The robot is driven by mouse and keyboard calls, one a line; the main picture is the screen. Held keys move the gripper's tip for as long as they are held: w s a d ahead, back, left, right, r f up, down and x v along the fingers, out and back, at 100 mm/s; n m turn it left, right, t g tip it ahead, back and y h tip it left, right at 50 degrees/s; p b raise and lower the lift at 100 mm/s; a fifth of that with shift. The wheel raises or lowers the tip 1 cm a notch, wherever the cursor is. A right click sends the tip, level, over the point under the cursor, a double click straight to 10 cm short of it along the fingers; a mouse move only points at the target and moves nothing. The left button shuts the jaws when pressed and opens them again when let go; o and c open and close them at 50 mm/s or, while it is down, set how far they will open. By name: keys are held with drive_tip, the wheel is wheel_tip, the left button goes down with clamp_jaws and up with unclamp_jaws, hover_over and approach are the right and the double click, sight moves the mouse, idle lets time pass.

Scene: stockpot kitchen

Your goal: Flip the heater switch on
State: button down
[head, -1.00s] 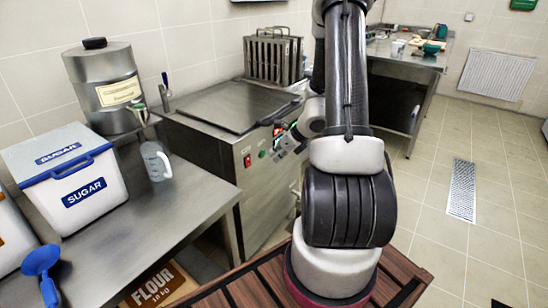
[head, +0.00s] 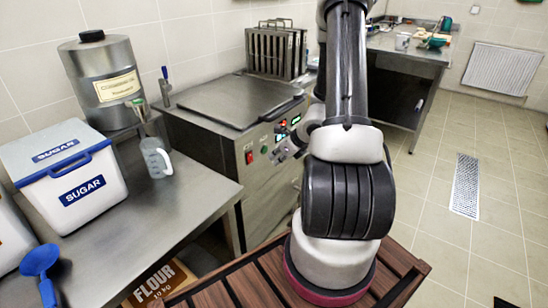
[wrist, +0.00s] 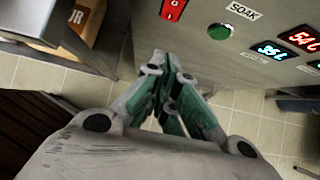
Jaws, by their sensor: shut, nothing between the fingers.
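A red rocker switch (head: 249,157) is on the front panel of the steel heating unit (head: 205,150). It also shows in the wrist view (wrist: 173,9), cut off by the top edge; which way it is tipped is not clear. A green button (head: 264,149) sits to its right, by the SOAK label in the wrist view (wrist: 243,11). My gripper (head: 277,158) is shut and empty in front of the panel, right of the switch in the head view. In the wrist view its closed fingertips (wrist: 161,56) point toward the panel below the switch, apart from it.
Lit red and green displays (wrist: 290,45) are on the panel's right. A steel counter (head: 120,230) with a sugar bin (head: 75,185) and a jug (head: 156,158) stands left. A flour box (head: 160,280) is below. Open floor lies right.

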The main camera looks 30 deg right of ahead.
sight(250, 158)
drive_tip(key=w+a+f, duration=0.2)
drive_tip(key=w+f, duration=0.4)
drive_tip(key=w, duration=0.2)
drive_tip(key=shift+a, duration=0.4)
drive_tip(key=shift+w+a+f, duration=0.1)
drive_tip(key=shift+w+f, duration=0.15)
drive_tip(key=shift+r, duration=0.15)
